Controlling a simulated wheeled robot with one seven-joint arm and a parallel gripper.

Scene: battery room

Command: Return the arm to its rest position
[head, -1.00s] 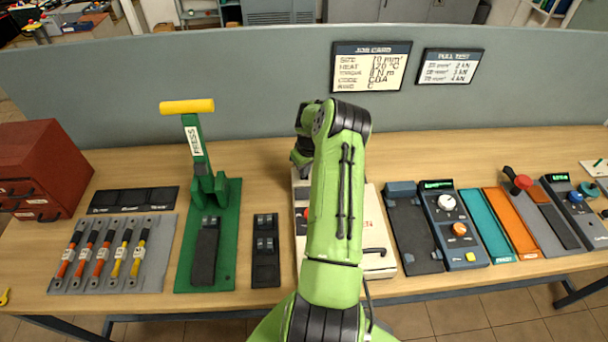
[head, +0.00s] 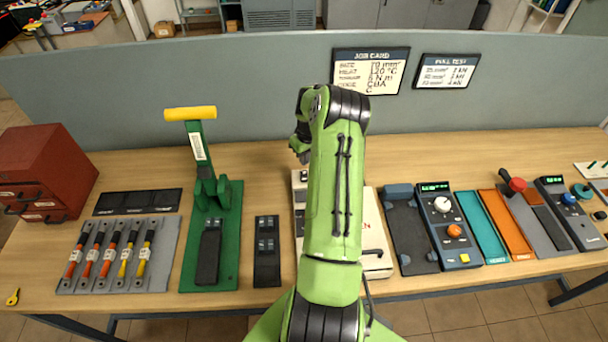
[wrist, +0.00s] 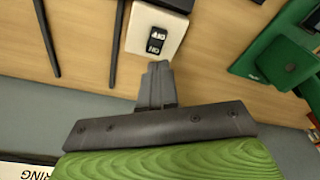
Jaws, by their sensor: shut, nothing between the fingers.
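My green arm rises from the bottom middle of the head view and bends at the top, its far end pointing down behind the upper link. My gripper (wrist: 158,72) is shut and empty in the wrist view, its fingers pressed together. In the head view the gripper (head: 302,156) is small, dark and partly hidden by my arm. It is above the back part of the bench, near the back end of a cream machine (head: 376,262). That machine's on/off switch (wrist: 157,41) shows just beyond the fingertips in the wrist view. I see no contact.
A green press (head: 225,260) with a yellow handle stands left of my arm. A cable rack (head: 170,255) and a red drawer cabinet (head: 60,165) are further left. Testers and coloured trays (head: 515,236) fill the right. A grey partition (head: 240,90) stands behind the bench (head: 450,155).

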